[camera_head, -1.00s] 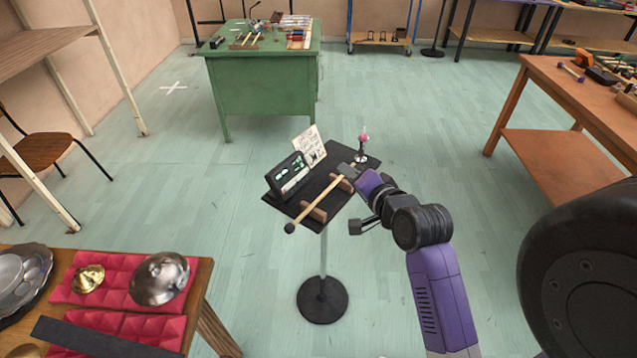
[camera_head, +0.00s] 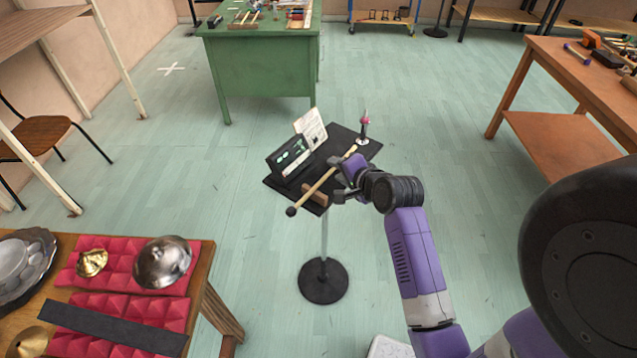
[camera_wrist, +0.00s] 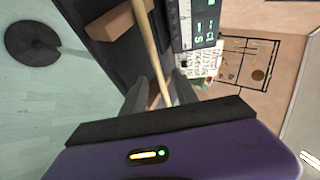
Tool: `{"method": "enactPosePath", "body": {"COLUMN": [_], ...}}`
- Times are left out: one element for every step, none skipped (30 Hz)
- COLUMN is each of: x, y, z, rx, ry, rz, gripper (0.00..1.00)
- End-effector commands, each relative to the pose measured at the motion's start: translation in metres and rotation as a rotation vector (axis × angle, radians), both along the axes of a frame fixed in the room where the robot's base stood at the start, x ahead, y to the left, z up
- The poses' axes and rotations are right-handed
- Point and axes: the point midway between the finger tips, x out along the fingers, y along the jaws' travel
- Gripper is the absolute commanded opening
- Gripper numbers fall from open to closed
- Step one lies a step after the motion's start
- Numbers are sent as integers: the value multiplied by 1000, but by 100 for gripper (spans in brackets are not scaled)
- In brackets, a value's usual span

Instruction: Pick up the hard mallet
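A mallet with a dark ball head (camera_head: 291,211) and a pale wooden handle (camera_head: 318,184) lies across wooden rests on a black music-stand tray (camera_head: 343,136). Its head sticks out past the tray's near left edge. My gripper (camera_head: 339,181) is at the right side of the handle, with its fingers apart. In the wrist view the handle (camera_wrist: 149,45) runs down toward the gap between the two grey fingers (camera_wrist: 160,95). I cannot tell whether either finger touches it. The handle's far end is partly hidden by my gripper in the wrist view.
A wooden rest (camera_head: 316,193) is close to my fingers. A dark device with a lit screen (camera_head: 291,157), a white card (camera_head: 311,127) and a pink-topped item (camera_head: 365,121) share the tray. A table with red pads (camera_head: 112,247) is at the left front.

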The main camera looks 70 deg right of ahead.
Motion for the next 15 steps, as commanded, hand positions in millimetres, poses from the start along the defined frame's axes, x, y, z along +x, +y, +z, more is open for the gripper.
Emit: {"method": "enactPosePath", "body": {"x": [1, 1, 1, 1, 1, 1, 1, 1, 1, 1, 1, 0, 0, 0, 0], "y": [-1, -1, -1, -1, -1, -1, -1, -1, -1, -1, -1, -1, -1, -1, -1], "z": [0, 0, 0, 0, 0, 0, 0, 0, 0, 0, 0, 0, 0, 0, 0], "rx": [-1, -1, -2, -2, -2, -2, -2, -2, -2, -2, -2, -2, -2, -2, -2], "ry": [-1, -1, 0, 0, 0, 0, 0, 0, 0, 0, 0, 0, 0, 0, 0], "rz": [-1, -1, 0, 0, 0, 0, 0, 0, 0, 0, 0, 0, 0, 0, 0], "gripper": [35, 35, 35, 35, 35, 35, 31, 25, 18, 12, 6, 0, 0, 0, 0]}}
